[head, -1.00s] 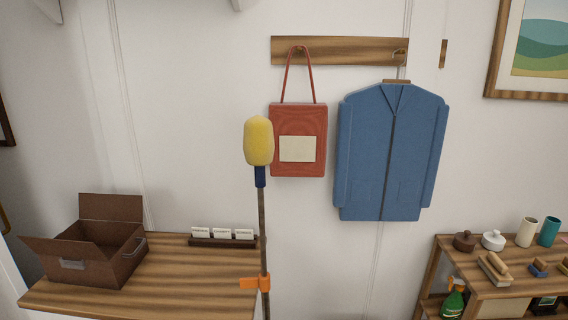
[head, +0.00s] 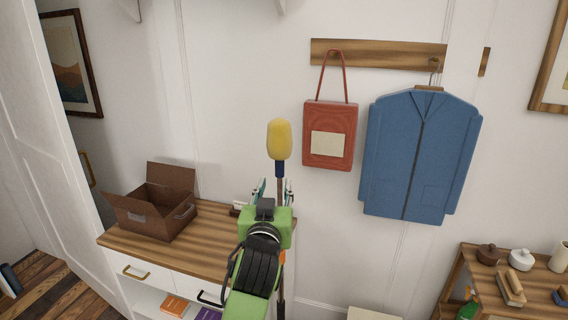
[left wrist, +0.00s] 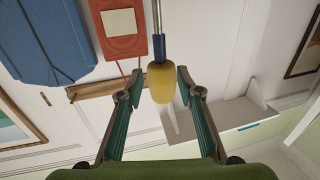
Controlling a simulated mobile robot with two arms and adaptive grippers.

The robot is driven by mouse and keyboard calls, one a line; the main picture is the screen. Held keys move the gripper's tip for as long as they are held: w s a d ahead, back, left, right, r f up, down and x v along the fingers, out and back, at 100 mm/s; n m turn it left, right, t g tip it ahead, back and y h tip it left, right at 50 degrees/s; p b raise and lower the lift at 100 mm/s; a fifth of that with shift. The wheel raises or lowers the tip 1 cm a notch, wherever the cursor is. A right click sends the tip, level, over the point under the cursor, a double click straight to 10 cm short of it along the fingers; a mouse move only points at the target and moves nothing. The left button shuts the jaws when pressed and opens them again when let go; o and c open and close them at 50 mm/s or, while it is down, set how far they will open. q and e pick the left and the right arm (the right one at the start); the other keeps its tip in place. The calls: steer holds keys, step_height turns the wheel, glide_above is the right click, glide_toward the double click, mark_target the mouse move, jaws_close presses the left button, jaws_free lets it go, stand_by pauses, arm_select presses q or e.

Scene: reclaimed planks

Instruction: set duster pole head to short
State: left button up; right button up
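An orange slider (head: 284,256) on the pole is mostly hidden behind my arm. My left gripper (head: 274,188) is at the pole just below the collar, its fingers spread to either side. In the left wrist view, which is upside down, the yellow head (left wrist: 161,84) shows between the open fingers (left wrist: 158,78); contact is not visible. My right gripper is out of view.
A wooden cabinet (head: 125,241) carries an open brown box (head: 160,224) at left. A red bag (head: 330,155) and a blue jacket (head: 420,165) hang at right. A wooden shelf (head: 478,278) with pots stands at lower right. The wall beside the duster head is clear.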

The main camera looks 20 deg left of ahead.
mark_target(279, 166)
arm_select(q)
steer(key=w+p, duration=0.1)
steer(key=w, duration=0.2)
steer(key=w+a+p, duration=0.1)
steer(key=w, duration=0.3)
steer(key=w+a+p, duration=0.1)
steer(key=w, duration=0.3)
steer(key=shift+a, duration=0.1)
steer(key=shift+w+a+f, duration=0.1)
steer(key=shift+w, duration=0.65)
jaws_close()
